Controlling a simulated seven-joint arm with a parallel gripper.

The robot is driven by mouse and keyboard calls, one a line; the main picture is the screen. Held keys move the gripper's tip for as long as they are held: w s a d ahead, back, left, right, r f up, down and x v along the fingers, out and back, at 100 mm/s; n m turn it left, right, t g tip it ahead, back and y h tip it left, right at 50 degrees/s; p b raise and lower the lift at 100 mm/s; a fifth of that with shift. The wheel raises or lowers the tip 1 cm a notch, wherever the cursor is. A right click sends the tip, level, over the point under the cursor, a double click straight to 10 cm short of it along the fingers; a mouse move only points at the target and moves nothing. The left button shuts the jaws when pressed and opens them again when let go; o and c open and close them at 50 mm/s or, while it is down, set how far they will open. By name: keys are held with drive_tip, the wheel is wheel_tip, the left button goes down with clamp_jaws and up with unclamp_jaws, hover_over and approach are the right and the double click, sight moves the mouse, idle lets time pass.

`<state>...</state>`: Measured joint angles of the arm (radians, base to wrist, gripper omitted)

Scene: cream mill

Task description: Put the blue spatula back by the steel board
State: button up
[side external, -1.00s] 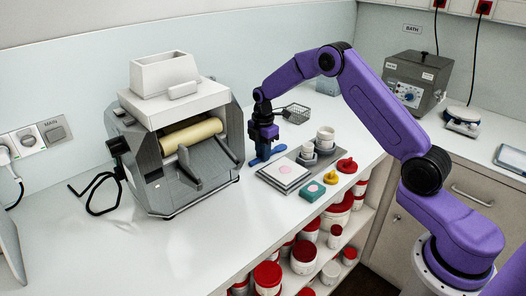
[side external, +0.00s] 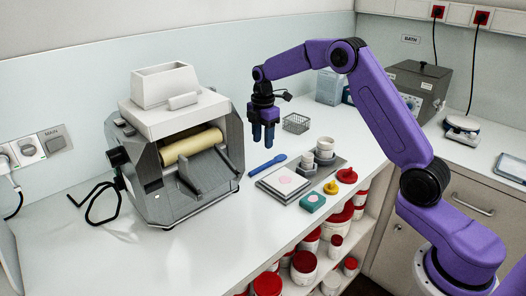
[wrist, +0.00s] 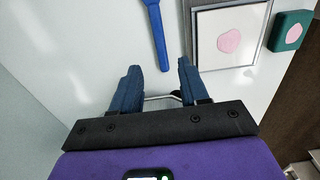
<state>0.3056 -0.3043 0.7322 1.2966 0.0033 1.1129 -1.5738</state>
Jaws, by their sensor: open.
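The blue spatula (side external: 267,165) lies flat on the white bench between the mill and the steel board (side external: 281,197). It is just left of the board, with a narrow strip of bench between them. In the wrist view the spatula (wrist: 156,32) lies ahead of the fingers, left of the board (wrist: 194,52). My gripper (side external: 263,143) is open and empty, raised above the bench over the spatula's far end. The wrist view shows its two fingers (wrist: 158,88) apart with nothing between them.
The mill (side external: 178,150) with a cream roller stands at the left. White pots (side external: 325,150), a white tile with a pink patch (side external: 286,181), a teal block (side external: 312,202), a yellow piece (side external: 330,187) and a red piece (side external: 346,175) are around the board.

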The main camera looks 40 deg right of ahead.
drive_tip(key=shift+r, duration=1.5)
drive_tip(key=s+a+r+m, duration=0.1)
drive_tip(key=s+a+r, duration=0.1)
drive_tip(key=s+a, duration=0.55)
drive_tip(key=s+a+r+m, duration=0.25)
drive_tip(key=s+a, duration=0.25)
drive_tip(key=s, duration=0.5)
drive_tip(key=s+d+f+m, duration=0.1)
drive_tip(key=s, duration=1.2)
drive_tip(key=s+d+f+m, duration=0.1)
drive_tip(key=s+d+f, duration=0.1)
drive_tip(key=s, duration=1)
drive_tip(key=shift+s, duration=0.35)
